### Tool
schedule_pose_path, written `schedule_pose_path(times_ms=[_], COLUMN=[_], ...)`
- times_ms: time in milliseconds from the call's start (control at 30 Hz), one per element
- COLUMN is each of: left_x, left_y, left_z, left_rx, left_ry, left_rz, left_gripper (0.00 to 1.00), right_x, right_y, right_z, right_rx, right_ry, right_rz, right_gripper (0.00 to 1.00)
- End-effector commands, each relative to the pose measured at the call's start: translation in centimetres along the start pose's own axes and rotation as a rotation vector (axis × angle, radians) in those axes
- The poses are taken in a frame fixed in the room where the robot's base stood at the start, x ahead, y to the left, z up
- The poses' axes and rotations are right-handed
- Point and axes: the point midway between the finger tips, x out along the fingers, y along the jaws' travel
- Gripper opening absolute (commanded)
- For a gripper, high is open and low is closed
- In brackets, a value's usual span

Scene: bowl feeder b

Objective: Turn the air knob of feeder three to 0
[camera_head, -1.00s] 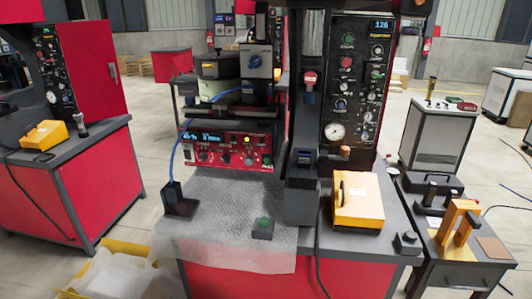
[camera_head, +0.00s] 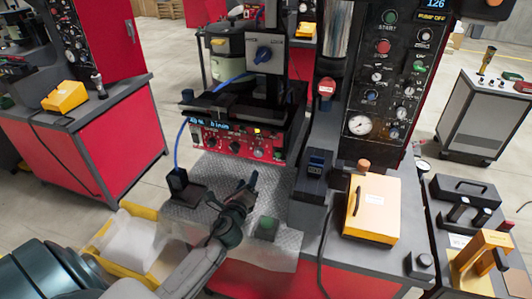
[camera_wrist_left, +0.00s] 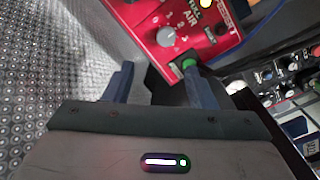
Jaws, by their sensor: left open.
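A red control panel (camera_head: 222,143) with a blue display and small dark knobs sits under the black feeder stand in the head view. In the left wrist view the red panel (camera_wrist_left: 224,36) shows close up, with a grey knob (camera_wrist_left: 165,37) beside the word AIR and a green button (camera_wrist_left: 188,64) on its near edge. No feeder number is readable. My left gripper (camera_head: 247,184) is open and empty, in front of and below the panel. In the left wrist view its fingers (camera_wrist_left: 160,84) are apart, short of the knob. The knob's exact setting is unclear. My right gripper is out of view.
A dimpled metal plate (camera_head: 222,172) covers the bench below the panel. A black block with a blue cable (camera_head: 182,188) and a green-button box (camera_head: 266,228) stand on it. A yellow box (camera_head: 371,208) and a tall black gauge panel (camera_head: 385,75) are at the right.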

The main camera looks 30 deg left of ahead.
Motion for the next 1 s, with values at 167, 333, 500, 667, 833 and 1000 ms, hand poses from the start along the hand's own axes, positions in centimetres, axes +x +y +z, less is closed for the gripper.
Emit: schedule_pose_path(times_ms=[167,333,500,667,833,1000], left_x=[1.6,4.5,7.8,10.0,11.0,11.2], left_y=[-0.8,-0.9,-0.9,-0.8,-0.8,-0.8], left_z=[0.4,0.5,0.4,0.3,0.2,0.2], left_rx=[0.054,0.05,0.049,0.048,0.047,0.047], left_ry=[-0.005,-0.005,-0.004,-0.003,-0.003,-0.002], left_rz=[-0.026,-0.026,-0.024,-0.024,-0.023,-0.023], left_gripper=[0.51,0.51,0.51,0.51,0.51,0.51], right_x=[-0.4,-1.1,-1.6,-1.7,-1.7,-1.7], right_y=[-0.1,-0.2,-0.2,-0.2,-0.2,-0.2], right_z=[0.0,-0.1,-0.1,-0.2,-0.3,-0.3], right_rx=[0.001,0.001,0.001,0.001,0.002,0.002], right_ry=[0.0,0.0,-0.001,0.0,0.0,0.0], right_rz=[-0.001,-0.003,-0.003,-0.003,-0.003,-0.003], right_gripper=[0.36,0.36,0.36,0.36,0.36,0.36])
